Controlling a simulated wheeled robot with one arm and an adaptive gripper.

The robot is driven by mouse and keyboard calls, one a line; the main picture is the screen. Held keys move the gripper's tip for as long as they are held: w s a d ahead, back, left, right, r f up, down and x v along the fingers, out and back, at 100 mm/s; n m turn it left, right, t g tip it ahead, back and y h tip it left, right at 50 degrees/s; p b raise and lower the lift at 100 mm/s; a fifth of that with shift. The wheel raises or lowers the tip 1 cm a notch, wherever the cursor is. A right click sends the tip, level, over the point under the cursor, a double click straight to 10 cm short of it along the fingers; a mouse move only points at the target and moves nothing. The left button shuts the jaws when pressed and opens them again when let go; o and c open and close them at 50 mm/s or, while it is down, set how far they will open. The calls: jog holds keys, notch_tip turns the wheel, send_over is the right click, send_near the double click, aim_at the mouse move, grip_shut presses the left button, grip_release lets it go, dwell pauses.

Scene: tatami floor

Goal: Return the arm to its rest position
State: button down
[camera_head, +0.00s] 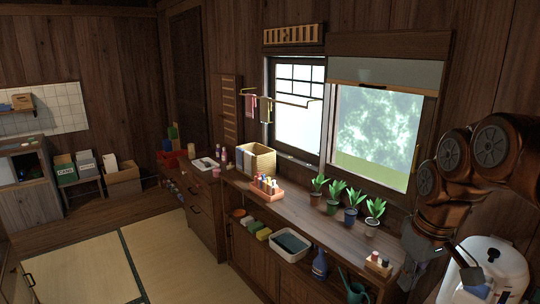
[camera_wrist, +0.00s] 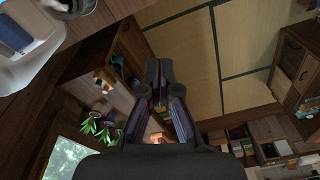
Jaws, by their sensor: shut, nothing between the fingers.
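My arm (camera_head: 445,205), brown and jointed, is folded at the right edge in the head view, in front of the wall beside the window and above the right end of the counter. My gripper (camera_wrist: 159,72) shows in the wrist view with its two dark fingers close together. It is shut and holds nothing. In the wrist view the tatami floor (camera_wrist: 185,55) lies beyond the fingertips. In the head view the fingertips are hard to make out at the end of the arm.
Several potted plants (camera_head: 352,215) stand on the counter (camera_head: 300,208) below the window. A white rounded appliance (camera_head: 505,262) is close to my arm at the lower right. A small wooden holder (camera_head: 378,265) sits near the counter's end.

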jog(key=s+a+f+m+g, duration=0.1)
jog(key=s+a+f, duration=0.4)
jog(key=s, duration=0.5)
jog(key=s+a+f+m+g, duration=0.1)
jog(key=s+a+f, duration=0.5)
jog(key=s, duration=0.4)
jog(key=shift+m+g+h, duration=0.3)
jog(key=shift+m+g, duration=0.1)
jog(key=shift+d, duration=0.15)
